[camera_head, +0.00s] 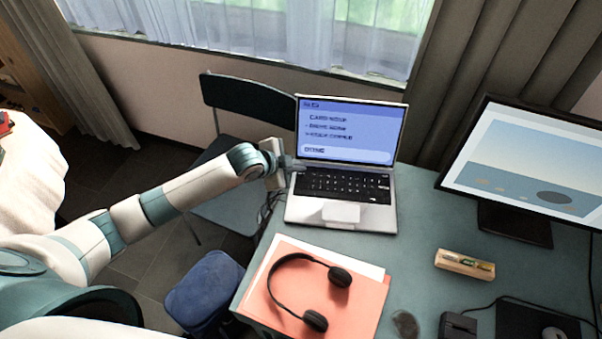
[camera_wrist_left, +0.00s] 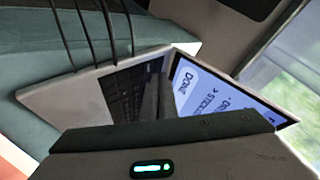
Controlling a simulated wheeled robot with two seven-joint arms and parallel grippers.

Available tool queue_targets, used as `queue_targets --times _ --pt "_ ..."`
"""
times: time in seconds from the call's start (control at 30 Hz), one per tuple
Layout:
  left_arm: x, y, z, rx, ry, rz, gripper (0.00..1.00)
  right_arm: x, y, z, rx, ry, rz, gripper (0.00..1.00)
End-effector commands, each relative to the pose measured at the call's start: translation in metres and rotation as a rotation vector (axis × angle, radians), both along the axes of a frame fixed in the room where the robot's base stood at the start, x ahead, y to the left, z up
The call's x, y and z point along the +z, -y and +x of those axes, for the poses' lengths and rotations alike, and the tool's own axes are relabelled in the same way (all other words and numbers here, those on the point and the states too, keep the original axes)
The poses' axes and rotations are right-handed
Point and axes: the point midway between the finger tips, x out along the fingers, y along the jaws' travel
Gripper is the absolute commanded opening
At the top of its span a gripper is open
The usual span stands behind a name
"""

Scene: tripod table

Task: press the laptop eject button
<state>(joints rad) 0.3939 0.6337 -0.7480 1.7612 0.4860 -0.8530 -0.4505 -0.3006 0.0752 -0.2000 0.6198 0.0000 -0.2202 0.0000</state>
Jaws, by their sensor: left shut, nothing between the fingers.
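The open silver laptop (camera_head: 341,216) stands on the table, its keyboard facing me and its blue screen (camera_head: 347,132) lit with lines of text and a highlighted bar. My left gripper (camera_head: 288,162) is shut and empty at the laptop's left side, close to the hinge corner. In the left wrist view the shut fingers (camera_wrist_left: 157,98) point toward the area where keyboard and screen meet, and the laptop (camera_wrist_left: 62,98) appears tilted. I cannot make out the eject button in either view. Whether the fingertips touch the laptop I cannot tell. My right gripper is not in view.
Black headphones (camera_head: 275,284) lie on an orange folder (camera_head: 360,305) in front of the laptop. A monitor (camera_head: 535,150) stands at the right, with a small wooden box (camera_head: 465,264) in front. A dark chair (camera_head: 250,106) is behind my left arm. Cables hang near the laptop's left edge.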

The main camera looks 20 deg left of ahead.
Motion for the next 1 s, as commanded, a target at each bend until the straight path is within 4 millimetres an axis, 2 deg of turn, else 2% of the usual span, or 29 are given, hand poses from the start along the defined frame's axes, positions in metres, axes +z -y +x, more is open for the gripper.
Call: queue_targets --times 1.0 --pt "0.0001 0.0001 0.0000 0.000 0.000 0.000 0.00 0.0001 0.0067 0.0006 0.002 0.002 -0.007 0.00"
